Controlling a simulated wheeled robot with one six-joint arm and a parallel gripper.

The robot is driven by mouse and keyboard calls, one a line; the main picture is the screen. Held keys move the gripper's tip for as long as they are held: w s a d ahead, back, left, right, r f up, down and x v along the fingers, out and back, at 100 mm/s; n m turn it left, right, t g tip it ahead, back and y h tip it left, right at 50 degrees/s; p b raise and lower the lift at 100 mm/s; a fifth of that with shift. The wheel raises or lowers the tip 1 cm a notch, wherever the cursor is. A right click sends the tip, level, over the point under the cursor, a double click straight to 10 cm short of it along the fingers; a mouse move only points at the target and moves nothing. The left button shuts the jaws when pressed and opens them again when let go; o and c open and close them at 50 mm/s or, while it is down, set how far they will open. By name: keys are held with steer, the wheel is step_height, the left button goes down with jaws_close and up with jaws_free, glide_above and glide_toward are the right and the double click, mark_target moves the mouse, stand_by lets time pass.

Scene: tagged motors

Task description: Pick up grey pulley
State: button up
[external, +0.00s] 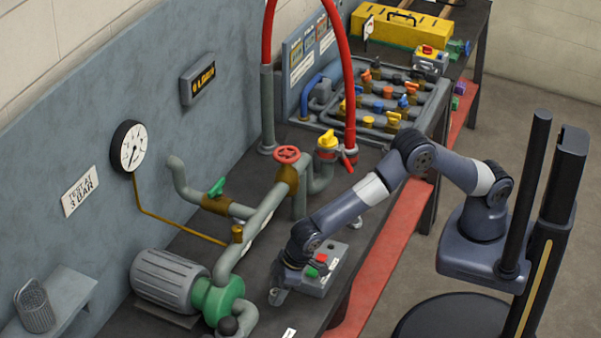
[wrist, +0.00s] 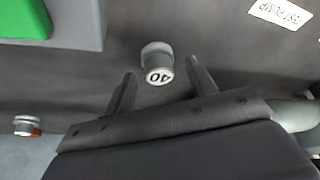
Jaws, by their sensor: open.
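A small grey round piece with a white face marked "40" (wrist: 157,62), which looks like the grey pulley, stands on the dark bench top in the wrist view. My gripper (wrist: 161,67) is open, with one finger to each side of the piece in the picture. Both fingers appear apart from it, and nothing is held. I cannot tell how far above the bench the fingertips are. In the external view my gripper (external: 278,297) points down over the bench beside the button box. The grey piece cannot be made out there.
The grey button box (external: 322,272) with red and green buttons stands close to my gripper. The green pump (external: 218,298) and grey motor (external: 168,280) are to the left. Another small grey piece with an orange-brown part (wrist: 27,125) is at the left of the wrist view.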

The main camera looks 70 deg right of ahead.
steer(key=shift+f, duration=0.15)
steer(key=c, duration=1.1)
